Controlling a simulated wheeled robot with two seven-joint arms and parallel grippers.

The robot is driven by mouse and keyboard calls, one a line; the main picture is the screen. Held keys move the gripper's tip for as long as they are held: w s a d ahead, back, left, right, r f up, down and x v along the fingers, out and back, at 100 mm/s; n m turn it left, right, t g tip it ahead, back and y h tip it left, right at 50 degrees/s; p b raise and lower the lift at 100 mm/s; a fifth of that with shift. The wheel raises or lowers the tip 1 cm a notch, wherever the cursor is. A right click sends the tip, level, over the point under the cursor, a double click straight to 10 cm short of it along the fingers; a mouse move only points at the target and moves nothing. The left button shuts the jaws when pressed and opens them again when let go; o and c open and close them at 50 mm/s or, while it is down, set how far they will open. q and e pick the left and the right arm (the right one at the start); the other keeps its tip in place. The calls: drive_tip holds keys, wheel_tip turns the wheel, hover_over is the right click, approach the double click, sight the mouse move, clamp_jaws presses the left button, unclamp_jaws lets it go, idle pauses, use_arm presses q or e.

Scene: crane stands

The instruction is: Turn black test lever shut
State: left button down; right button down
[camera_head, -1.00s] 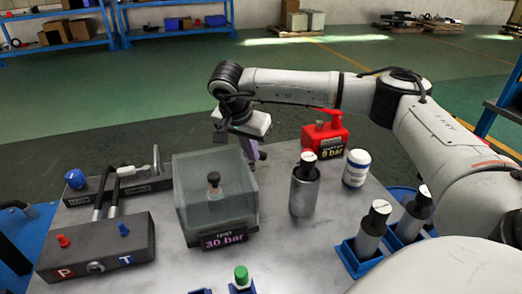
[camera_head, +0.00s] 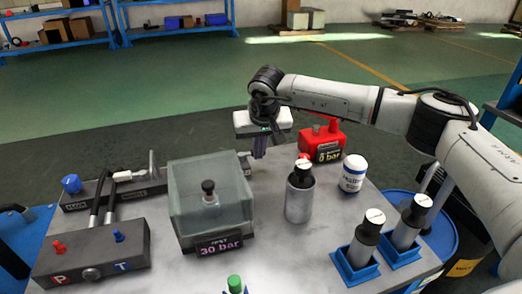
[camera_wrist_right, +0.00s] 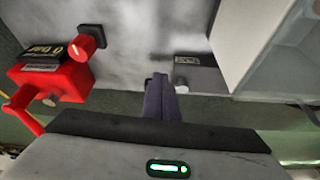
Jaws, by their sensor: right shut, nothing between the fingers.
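The clear-walled test box (camera_head: 180,205) labelled 30 bar stands mid-table, with a black-capped fitting (camera_head: 208,188) inside it. My right gripper (camera_head: 258,152) points down just behind and right of this box, its purple fingers shut and empty. In the right wrist view the fingers (camera_wrist_right: 161,84) are together beside a small pale round knob (camera_wrist_right: 181,86) near a label plate; I cannot tell whether they touch. I cannot make out the black test lever clearly in either view. My left gripper is not in view.
The red pump (camera_head: 322,141), reading 0 bar, stands right of my gripper. A grey cylinder (camera_head: 299,200) and a white jar (camera_head: 352,176) stand nearer. The P and T hose block (camera_head: 90,250) is at left. Capped cylinders in blue holders (camera_head: 358,268) are front right.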

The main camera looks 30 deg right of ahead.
drive_tip(key=shift+w+d, duration=0.15)
drive_tip(key=shift+d, duration=0.15)
idle(0.4)
drive_tip(key=d+p+v, duration=0.1)
drive_tip(key=p+v, duration=0.6)
drive_tip(key=v, duration=0.3)
drive_tip(key=shift+a, duration=0.4)
